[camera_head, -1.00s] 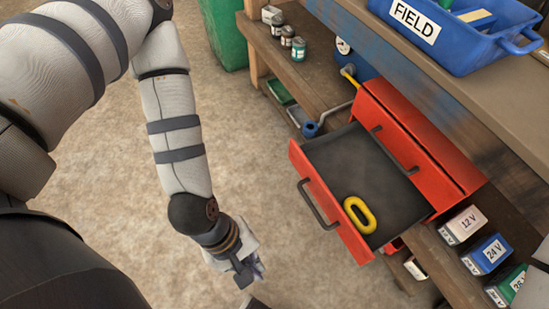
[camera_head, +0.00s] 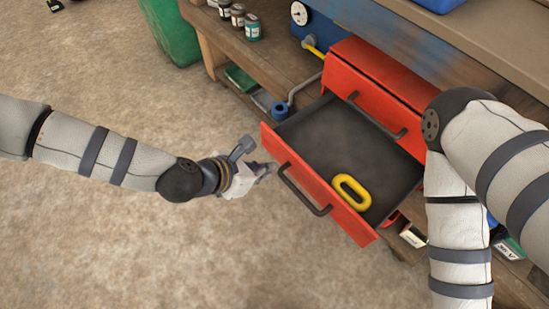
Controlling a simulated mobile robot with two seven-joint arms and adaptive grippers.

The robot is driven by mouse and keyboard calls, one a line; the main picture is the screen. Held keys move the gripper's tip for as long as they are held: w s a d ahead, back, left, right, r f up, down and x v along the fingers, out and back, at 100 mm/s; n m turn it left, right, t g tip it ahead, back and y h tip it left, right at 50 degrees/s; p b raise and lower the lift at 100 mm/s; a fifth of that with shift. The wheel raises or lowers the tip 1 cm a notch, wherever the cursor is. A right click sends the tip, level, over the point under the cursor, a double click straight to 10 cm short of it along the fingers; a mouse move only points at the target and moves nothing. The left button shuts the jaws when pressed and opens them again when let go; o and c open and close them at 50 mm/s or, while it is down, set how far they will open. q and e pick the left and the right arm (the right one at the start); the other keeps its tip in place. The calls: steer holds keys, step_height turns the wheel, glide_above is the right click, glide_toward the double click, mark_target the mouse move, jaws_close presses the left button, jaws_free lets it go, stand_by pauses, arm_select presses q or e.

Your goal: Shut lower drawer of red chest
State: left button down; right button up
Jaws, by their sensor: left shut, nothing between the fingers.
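The red chest (camera_head: 372,72) stands on the wooden bench's lower level. Its lower drawer (camera_head: 333,140) is pulled well out, with its red front and dark handle (camera_head: 303,192) facing the lower left. A yellow ring-shaped object (camera_head: 351,191) lies inside the drawer near the front. The upper drawer, with its own dark handle (camera_head: 376,117), is closed. My left gripper (camera_head: 262,172) is shut and empty, its tips close to the left part of the drawer front, near the handle. I cannot tell whether it touches. My right arm comes in at the right; its gripper is out of view.
The wooden bench (camera_head: 225,50) runs behind the chest, with several small cans (camera_head: 238,17) on it. A green bin (camera_head: 168,32) stands at the upper left. A blue tape-like roll (camera_head: 279,110) sits left of the drawer. The floor left of the drawer is clear.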

mark_target(288, 159)
arm_select(q)
steer(key=w+d, duration=0.2)
steer(key=shift+d+r, duration=0.2)
steer(key=shift+d, duration=0.1)
arm_select(e)
steer(key=shift+r, duration=0.1)
